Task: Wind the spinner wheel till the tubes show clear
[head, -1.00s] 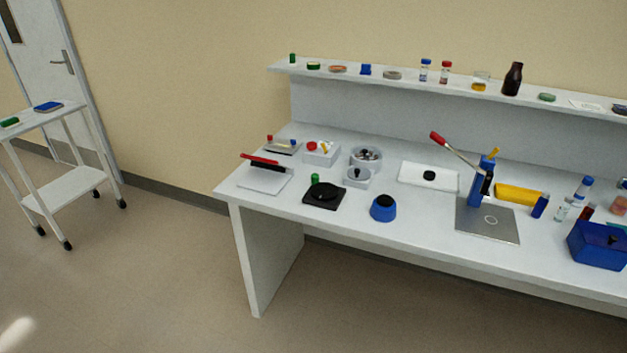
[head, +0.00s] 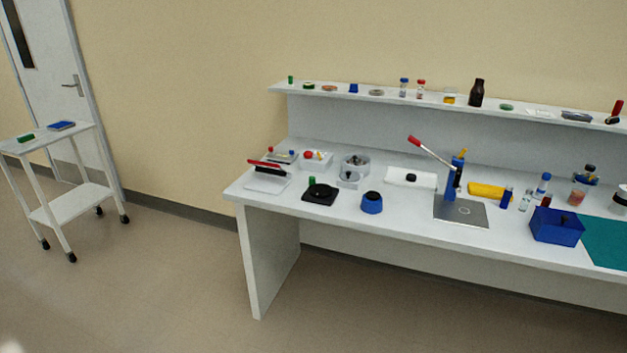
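I cannot tell for sure which thing is the spinner wheel. A round grey bowl (head: 355,162) with small dark and light items in it stands at the bench's left part. A smaller grey holder (head: 349,179) with a dark knob is just in front of it. A black square base with a round disc (head: 319,192) lies to the front left, a green cap behind it. Small capped vials (head: 525,200) stand at the right. Whether any tube looks clear is too small to tell. My gripper is not in view.
The white bench (head: 330,225) holds a blue lever press (head: 452,180), a blue pot (head: 372,203), a blue box (head: 557,226) and a teal mat (head: 608,243). A shelf (head: 430,100) runs behind. A white trolley (head: 68,206) stands left near a door. The floor in front is clear.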

